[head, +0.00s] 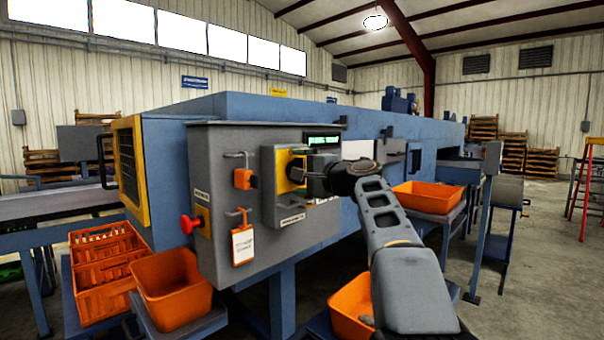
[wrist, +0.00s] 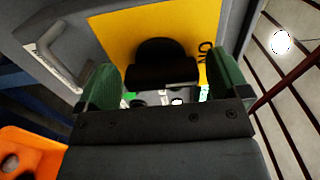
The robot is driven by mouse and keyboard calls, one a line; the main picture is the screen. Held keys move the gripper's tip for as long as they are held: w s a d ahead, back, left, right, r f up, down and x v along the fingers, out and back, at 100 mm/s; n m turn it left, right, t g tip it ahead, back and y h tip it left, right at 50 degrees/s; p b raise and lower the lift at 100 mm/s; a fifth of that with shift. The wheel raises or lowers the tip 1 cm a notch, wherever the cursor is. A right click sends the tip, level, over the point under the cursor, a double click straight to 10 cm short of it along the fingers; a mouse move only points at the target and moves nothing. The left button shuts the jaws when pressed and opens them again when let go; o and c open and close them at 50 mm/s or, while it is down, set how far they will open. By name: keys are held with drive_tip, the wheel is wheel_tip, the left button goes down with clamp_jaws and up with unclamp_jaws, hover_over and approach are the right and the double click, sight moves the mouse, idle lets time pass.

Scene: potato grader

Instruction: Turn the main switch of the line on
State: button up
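The main switch has a yellow plate (head: 283,172) on the front of a grey control cabinet (head: 225,150). Its black knob (wrist: 165,62) stands out from the yellow plate in the wrist view, with the letters "ON" (wrist: 204,52) on the plate to the right. My gripper (wrist: 166,88) is open, its green fingers on either side of the knob's near end. A narrow gap shows at the right finger; contact at the left cannot be told. In the head view my gripper (head: 312,168) is in front of the plate and hides part of the switch.
An orange padlock (head: 243,179) and a white tag (head: 243,246) hang from hooks left of the switch. A red button (head: 188,224) sits at the cabinet's lower left. Orange bins (head: 172,289) stand below, and another bin (head: 428,196) is right of my arm.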

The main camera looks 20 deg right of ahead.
drive_tip(key=shift+o, duration=0.4)
drive_tip(key=shift+s, duration=0.1)
drive_tip(key=b+v, duration=0.1)
drive_tip(key=v, duration=1.2)
drive_tip(key=shift+s+d, duration=0.2)
drive_tip(key=shift+s, duration=0.05)
